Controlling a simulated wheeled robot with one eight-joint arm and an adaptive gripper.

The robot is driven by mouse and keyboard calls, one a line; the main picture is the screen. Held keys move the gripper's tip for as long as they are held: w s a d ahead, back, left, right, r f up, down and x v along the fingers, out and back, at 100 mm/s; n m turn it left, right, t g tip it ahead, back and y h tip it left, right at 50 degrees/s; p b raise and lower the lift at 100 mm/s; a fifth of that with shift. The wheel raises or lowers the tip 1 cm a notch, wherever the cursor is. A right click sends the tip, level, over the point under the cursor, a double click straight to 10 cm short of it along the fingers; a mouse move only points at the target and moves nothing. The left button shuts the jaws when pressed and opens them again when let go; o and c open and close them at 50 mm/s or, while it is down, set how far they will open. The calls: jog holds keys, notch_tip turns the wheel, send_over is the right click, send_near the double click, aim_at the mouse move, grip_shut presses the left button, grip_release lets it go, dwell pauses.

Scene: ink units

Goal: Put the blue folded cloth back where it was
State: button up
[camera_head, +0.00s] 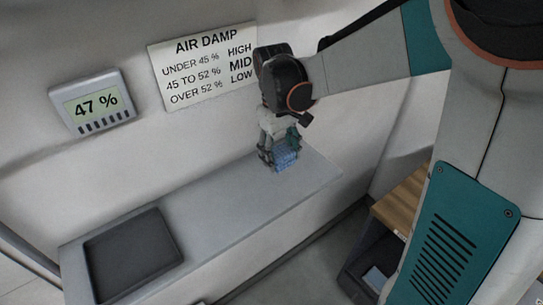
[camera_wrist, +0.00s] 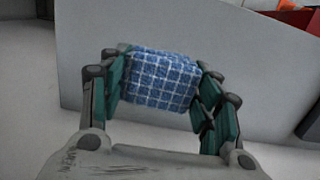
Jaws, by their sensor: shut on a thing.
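The blue folded cloth (camera_head: 286,160) has a pale grid pattern. It is between the fingers of my gripper (camera_head: 279,157), over the right end of the grey shelf (camera_head: 215,200). In the wrist view the cloth (camera_wrist: 160,80) spans the gap between the two green-padded fingers of my gripper (camera_wrist: 162,88), which is shut on it. I cannot tell whether the cloth touches the shelf top. My gripper hides part of the cloth in the head view.
A dark shallow tray (camera_head: 172,245), seemingly empty, sits at the shelf's left end. The shelf between is clear. A display (camera_head: 92,102) reads 47 %. A sign (camera_head: 205,65) lists "AIR DAMP" levels, 45 to 52 % being MID. A wooden surface (camera_head: 400,203) lies right. A red object (camera_wrist: 300,18) shows at the wrist view's corner.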

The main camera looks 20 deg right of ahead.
aim_at(280, 166)
jog(key=shift+f+b, duration=0.45)
jog(key=shift+f, duration=1.95)
jog(key=o, duration=1.4)
